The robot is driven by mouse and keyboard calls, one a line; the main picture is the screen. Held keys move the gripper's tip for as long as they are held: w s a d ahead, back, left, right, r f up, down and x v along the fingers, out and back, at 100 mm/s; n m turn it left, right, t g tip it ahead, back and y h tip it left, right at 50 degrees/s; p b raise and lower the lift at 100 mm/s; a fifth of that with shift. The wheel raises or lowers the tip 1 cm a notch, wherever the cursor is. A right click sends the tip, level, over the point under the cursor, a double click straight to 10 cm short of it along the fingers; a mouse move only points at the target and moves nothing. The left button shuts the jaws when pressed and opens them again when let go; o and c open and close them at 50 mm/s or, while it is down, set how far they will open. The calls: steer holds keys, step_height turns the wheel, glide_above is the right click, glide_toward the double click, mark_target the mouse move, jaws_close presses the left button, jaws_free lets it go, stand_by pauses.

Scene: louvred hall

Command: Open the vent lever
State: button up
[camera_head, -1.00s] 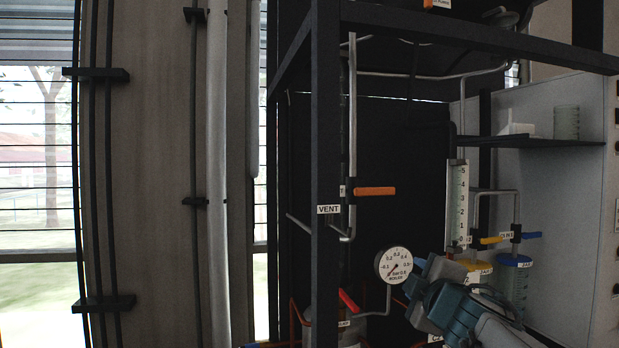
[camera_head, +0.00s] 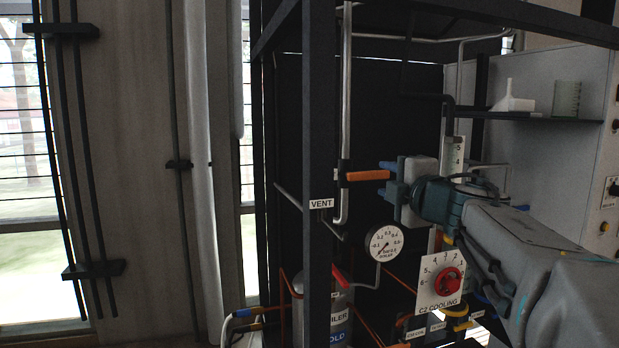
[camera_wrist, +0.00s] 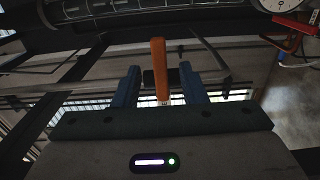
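The orange vent lever (camera_head: 368,175) sticks out level to the right from a valve on the vertical silver pipe (camera_head: 345,110), just right of the VENT label (camera_head: 320,204). My gripper (camera_head: 389,180) is at the lever's right end in the head view. In the wrist view the lever (camera_wrist: 160,72) stands between the two blue fingers of my gripper (camera_wrist: 158,88), with a gap on each side. The gripper is open and does not appear to touch the lever. The lever's right tip is hidden by the fingers in the head view.
A pressure gauge (camera_head: 384,243) and a red lever (camera_head: 340,276) are below. A dark frame post (camera_head: 319,130) rises left of the pipe. A shelf (camera_head: 545,116) holds a funnel and a beaker.

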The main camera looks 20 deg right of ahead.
mark_target(379, 176)
steer(key=shift+w, duration=2.4)
jaws_close()
